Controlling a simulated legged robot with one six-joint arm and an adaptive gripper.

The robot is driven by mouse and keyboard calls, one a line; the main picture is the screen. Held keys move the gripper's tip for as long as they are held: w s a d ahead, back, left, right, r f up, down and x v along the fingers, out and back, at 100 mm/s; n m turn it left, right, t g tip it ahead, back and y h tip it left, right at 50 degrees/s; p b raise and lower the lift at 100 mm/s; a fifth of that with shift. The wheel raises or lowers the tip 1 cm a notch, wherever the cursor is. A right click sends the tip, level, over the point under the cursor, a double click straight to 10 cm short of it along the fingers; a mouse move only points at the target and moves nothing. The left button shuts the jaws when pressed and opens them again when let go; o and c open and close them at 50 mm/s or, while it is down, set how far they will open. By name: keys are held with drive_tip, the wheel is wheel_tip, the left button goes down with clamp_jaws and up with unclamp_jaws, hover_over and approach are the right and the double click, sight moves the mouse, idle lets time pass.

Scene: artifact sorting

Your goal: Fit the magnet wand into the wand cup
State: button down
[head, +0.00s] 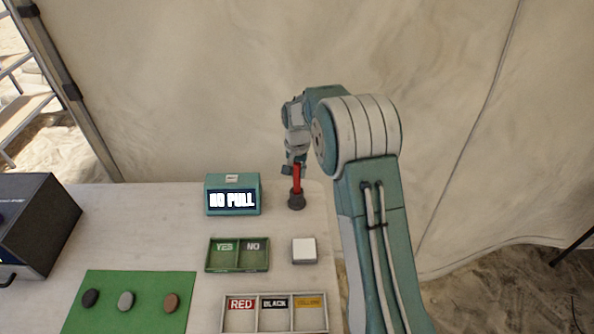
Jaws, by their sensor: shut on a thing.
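The magnet wand (296,176) shows as an upright red stick near the back right of the table. Its upper end is at my gripper (293,166), which is shut on it; the fingers are small and partly hidden by the arm. The wand cup (296,201) is a small dark round holder on the table. The wand's lower end meets the cup's mouth in the picture; I cannot tell how deep it sits.
A teal display box (232,195) reading "NO PULL" stands left of the cup. In front are a green YES/NO tray (238,268), a white block (304,250) and a RED/BLACK/YELLOW tray (274,296). A green mat (145,284) holds three stones. A dark box (35,228) stands far left.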

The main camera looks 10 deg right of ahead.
drive_tip(key=shift+c, duration=2.4)
unclamp_jaws()
drive_tip(key=shift+a, duration=0.1)
wheel_tip(320, 180, up, 11)
drive_tip(key=shift+r, duration=0.15)
drive_tip(key=shift+s+r, duration=0.2)
drive_tip(key=shift+r, duration=0.4)
drive_tip(key=s+r+n+t, duration=0.1)
drive_tip(key=s+r, duration=0.5)
drive_tip(key=s, duration=0.2)
drive_tip(key=s+r+n+t, duration=0.1)
drive_tip(key=s+r+t, duration=0.1)
drive_tip(key=s+r, duration=0.5)
drive_tip(key=s+f+n+t, duration=0.2)
drive_tip(key=s+f+n, duration=0.1)
drive_tip(key=s, duration=1.6)
drive_tip(key=shift+s+f, duration=0.4)
drive_tip(key=shift+f, duration=0.05)
